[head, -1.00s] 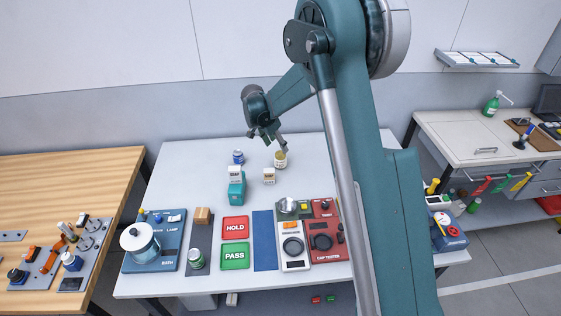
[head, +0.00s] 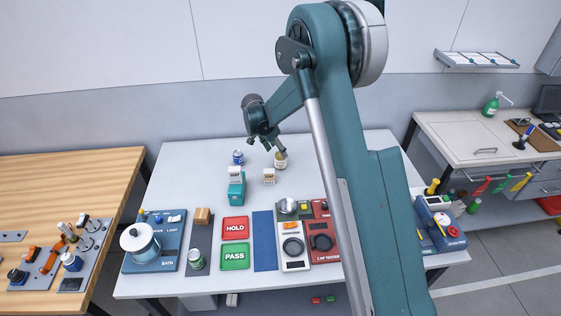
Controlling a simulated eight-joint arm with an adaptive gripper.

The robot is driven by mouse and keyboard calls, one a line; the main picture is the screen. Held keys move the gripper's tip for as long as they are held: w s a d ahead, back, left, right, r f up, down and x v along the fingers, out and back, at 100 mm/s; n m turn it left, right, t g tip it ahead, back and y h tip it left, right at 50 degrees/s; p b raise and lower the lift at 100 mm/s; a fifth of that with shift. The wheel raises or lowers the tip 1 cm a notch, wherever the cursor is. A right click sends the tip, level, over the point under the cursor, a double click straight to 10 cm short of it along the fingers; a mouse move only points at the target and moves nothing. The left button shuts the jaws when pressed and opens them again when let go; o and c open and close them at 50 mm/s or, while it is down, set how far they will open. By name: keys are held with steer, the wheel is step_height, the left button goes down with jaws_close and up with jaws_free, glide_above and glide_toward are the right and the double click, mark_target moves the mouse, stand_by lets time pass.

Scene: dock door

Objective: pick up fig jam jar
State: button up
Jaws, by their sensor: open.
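A small jar with a cream label (head: 281,160) stands upright at the back of the white table, just below and right of my gripper. A blue jar (head: 238,157) stands to its left. The labels are too small to read, so I cannot tell which is the fig jam jar. My gripper (head: 267,145) is open and empty, above the back of the table, with its right fingertip close to the top of the cream-labelled jar. I cannot tell whether they touch.
A teal box with a white top (head: 236,187) and a small cream box (head: 269,176) stand in front of the jars. Red HOLD (head: 235,226) and green PASS (head: 235,256) pads, a blue mat (head: 264,241) and testers fill the front. The table's back left is clear.

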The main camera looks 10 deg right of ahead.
mark_target(280, 160)
steer(key=shift+w+f, duration=0.1)
steer(key=shift+f, duration=0.1)
steer(key=shift+x, duration=2.55)
steer(key=shift+d, duration=0.1)
steer(key=shift+c, duration=0.4)
steer(key=c, duration=1)
